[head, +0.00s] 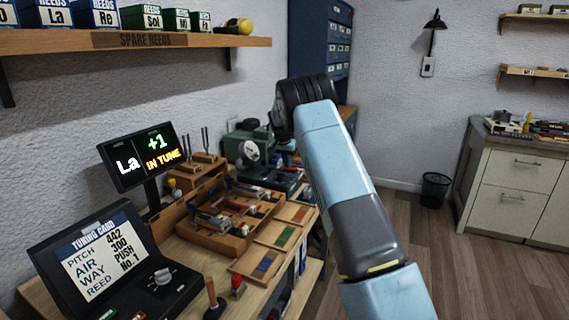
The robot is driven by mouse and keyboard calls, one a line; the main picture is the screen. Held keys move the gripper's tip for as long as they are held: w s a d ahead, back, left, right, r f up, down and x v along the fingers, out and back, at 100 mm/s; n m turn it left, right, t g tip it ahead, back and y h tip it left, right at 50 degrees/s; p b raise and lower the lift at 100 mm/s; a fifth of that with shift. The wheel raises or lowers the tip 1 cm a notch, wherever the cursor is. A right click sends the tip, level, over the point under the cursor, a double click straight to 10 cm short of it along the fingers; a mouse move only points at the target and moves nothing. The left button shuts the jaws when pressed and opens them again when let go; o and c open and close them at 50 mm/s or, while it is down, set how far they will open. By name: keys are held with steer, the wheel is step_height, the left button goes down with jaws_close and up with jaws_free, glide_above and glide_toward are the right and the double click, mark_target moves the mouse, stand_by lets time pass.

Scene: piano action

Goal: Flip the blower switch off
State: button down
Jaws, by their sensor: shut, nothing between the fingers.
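I cannot pick out the blower switch for certain. A green and grey round machine (246,148) stands at the far end of the workbench (262,296); it may be the blower, and no switch on it is clear. A black console (130,290) with a grey knob (162,277) and a tuning card screen (93,257) sits at the near left. A small red-topped item (237,286) stands on the bench's front part. My light blue arm reaches up across the middle, ending in a black joint. My gripper does not show; it is hidden or out of frame.
A display (140,156) reads "La +1 IN TUNE". A wooden tray of parts (228,222) fills the bench's middle. A shelf with reed boxes (139,40) overhangs the left. A blue drawer cabinet (330,40) stands behind. Floor is clear at right, beside a bin (435,190).

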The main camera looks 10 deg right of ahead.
steer(key=shift+s+d+r, duration=0.15)
steer(key=shift+s+d, duration=0.35)
steer(key=shift+d, duration=0.15)
steer(key=shift+r, duration=0.1)
steer(key=w+a+v, duration=0.1)
steer(key=w+v, duration=0.2)
steer(key=v, duration=1)
steer(key=shift+s+r, duration=0.3)
steer(key=shift+s, duration=0.05)
steer(key=shift+a, duration=0.1)
